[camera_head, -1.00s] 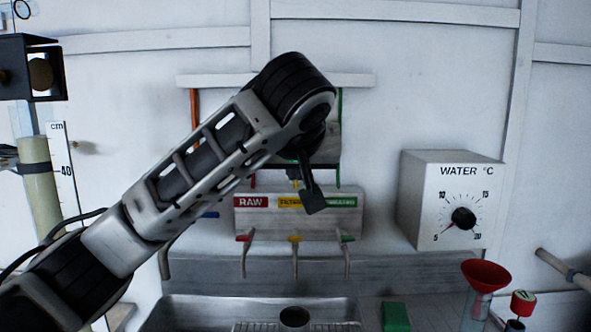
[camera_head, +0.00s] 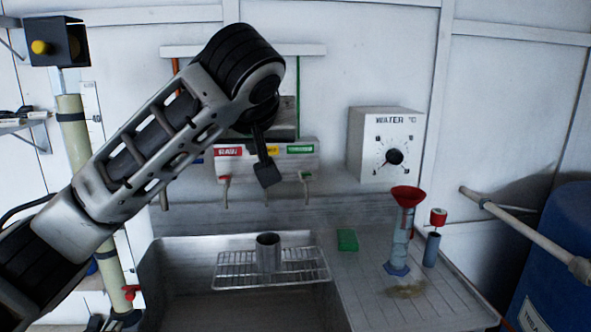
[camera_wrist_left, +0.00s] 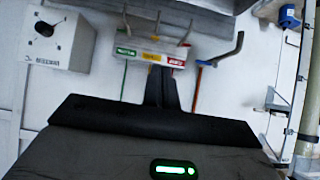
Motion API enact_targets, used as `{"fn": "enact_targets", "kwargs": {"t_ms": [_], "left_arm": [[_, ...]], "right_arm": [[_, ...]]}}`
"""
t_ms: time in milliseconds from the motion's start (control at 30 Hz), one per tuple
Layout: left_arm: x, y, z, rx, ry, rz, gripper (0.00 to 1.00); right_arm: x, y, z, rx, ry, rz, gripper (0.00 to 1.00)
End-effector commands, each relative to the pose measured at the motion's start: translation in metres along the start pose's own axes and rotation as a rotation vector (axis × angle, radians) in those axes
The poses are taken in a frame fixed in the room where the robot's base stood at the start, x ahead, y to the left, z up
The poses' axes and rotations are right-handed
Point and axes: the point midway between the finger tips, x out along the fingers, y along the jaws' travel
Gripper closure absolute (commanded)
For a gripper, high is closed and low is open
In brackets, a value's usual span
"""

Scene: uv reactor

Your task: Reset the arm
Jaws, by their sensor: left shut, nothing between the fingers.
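My left arm comes in from the left in the head view and reaches up across the wall. My left gripper (camera_head: 266,172) hangs from its end in front of the labelled tap panel (camera_head: 295,160), shut and empty. In the left wrist view its closed fingers (camera_wrist_left: 161,88) stand upright, with the same tap panel (camera_wrist_left: 150,60) upside down beyond them. The fingers touch nothing that I can make out. My right arm and gripper are not in view.
Below are a sink (camera_head: 185,300) with a wire rack (camera_head: 300,270) and metal cup (camera_head: 268,252). Right of it are a green sponge (camera_head: 347,240), a red funnel (camera_head: 407,197) on a tube, and the water dial box (camera_head: 388,145). A blue barrel (camera_head: 560,260) stands far right.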

Motion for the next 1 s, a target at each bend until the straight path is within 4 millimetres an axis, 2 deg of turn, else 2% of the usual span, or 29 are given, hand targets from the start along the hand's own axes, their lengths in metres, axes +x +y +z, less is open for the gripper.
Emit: {"fn": "enact_targets", "kwargs": {"t_ms": [267,467,567,733,867,1000], "left_arm": [[0.034,0.007,0.056,0.056,-0.082,0.080,1.00],[0.059,0.008,0.112,0.093,-0.156,0.155,1.00],[0.072,0.005,0.153,0.109,-0.202,0.201,1.00],[0.088,-0.012,0.243,0.120,-0.291,0.273,1.00],[0.089,-0.036,0.313,0.118,-0.353,0.292,1.00],[0.077,-0.070,0.383,0.122,-0.419,0.273,1.00]], "right_arm": [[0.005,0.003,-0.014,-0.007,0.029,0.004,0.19],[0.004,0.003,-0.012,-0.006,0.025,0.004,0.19],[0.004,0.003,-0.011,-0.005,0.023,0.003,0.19],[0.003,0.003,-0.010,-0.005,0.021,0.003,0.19],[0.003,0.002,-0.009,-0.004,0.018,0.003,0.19],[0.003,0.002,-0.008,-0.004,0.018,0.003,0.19]]}}
